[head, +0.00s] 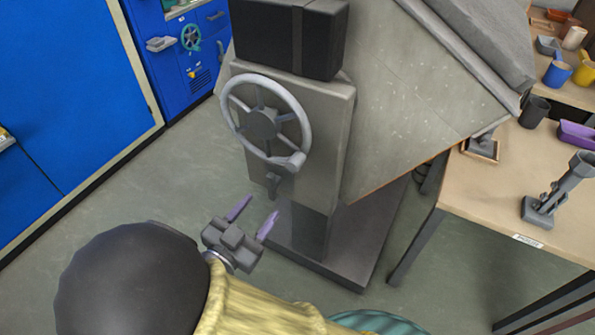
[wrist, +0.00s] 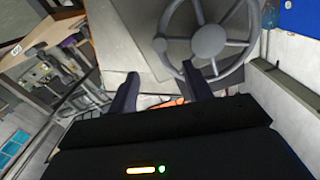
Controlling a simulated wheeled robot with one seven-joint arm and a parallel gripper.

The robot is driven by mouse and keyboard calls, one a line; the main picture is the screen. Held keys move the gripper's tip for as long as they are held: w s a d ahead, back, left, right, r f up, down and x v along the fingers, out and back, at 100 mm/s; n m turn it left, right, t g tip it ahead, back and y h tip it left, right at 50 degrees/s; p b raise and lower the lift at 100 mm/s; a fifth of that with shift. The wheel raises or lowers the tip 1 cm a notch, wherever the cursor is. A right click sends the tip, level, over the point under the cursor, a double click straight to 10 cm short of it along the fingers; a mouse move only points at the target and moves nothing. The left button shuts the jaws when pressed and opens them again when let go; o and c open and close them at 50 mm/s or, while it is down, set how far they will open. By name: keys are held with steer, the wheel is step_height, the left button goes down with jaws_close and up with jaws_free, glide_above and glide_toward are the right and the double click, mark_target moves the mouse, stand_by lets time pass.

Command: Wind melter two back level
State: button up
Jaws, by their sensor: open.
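A grey handwheel (head: 263,123) with several spokes and a small knob on its rim is mounted on the front of a grey pedestal. The large grey melter body (head: 405,95) beside it is tilted, its lower edge sloping. No number is readable on it, so I cannot tell whether it is melter two. My gripper (head: 254,215), with purple fingers, is open and empty, below the wheel and apart from it. In the wrist view, the wheel (wrist: 208,40) shows just beyond the fingertips of my gripper (wrist: 161,76).
A small lever (head: 272,183) hangs below the wheel. A wooden workbench (head: 480,195) with a grey stand (head: 547,195) and cups is at the right. A blue cabinet (head: 175,60) with a small green wheel (head: 191,37) stands behind. The floor at left is clear.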

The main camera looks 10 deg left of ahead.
mark_target(300, 159)
stand_by(0.3)
steer(key=b+x, duration=0.2)
steer(key=x, duration=1.5)
steer(key=shift+w+d, duration=0.1)
steer(key=shift+w, duration=0.15)
steer(key=shift+s, duration=0.1)
steer(key=shift+d, duration=0.1)
jaws_close()
